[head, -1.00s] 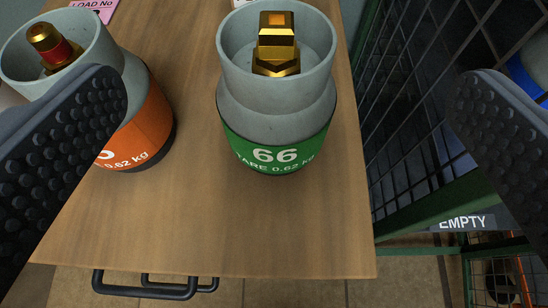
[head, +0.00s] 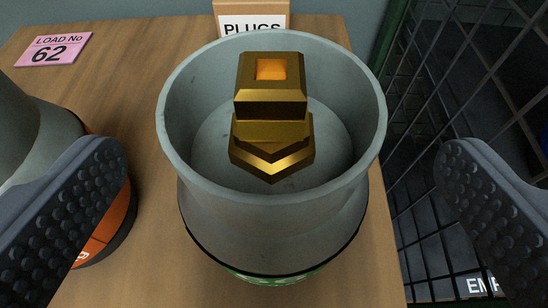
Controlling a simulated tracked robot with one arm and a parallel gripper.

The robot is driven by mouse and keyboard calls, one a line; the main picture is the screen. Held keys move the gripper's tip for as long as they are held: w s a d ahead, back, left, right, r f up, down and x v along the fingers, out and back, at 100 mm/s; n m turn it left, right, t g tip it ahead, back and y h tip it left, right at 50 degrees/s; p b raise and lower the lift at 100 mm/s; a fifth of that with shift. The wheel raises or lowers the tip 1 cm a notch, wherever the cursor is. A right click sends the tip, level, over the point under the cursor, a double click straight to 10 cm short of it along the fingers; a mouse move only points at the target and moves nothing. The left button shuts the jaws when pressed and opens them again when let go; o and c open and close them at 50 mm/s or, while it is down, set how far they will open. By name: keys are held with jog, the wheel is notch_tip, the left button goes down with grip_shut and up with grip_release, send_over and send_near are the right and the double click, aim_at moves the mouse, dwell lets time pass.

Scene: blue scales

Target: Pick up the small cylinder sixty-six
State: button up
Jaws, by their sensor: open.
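The small grey cylinder sixty-six (head: 275,222) stands upright on the wooden table, in the middle of the head view. Its open collar surrounds a brass valve (head: 271,115). Only a sliver of its green band (head: 272,280) shows at the bottom; the number is hidden at this angle. My gripper (head: 283,185) is open, with one dark studded finger on each side of the cylinder and nothing held. Both fingers appear apart from the collar. The left finger partly covers a second grey cylinder with an orange band (head: 108,238).
The wooden table (head: 130,95) carries a pink card reading LOAD No 62 (head: 53,49) at the back left. A cardboard box marked PLUGS (head: 251,10) stands behind the cylinder. A dark mesh cage (head: 425,75) with an EMPTY label (head: 484,286) lies close on the right.

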aim_at(270, 126)
jog(key=shift+a+r+b+x, duration=0.1)
jog(key=shift+b+x, duration=0.2)
jog(key=shift+x, duration=1.05)
jog(key=shift+a+r+b+x, duration=0.1)
jog(key=shift+b+x, duration=0.2)
jog(key=shift+x, duration=1.1)
jog(key=c, duration=2.1)
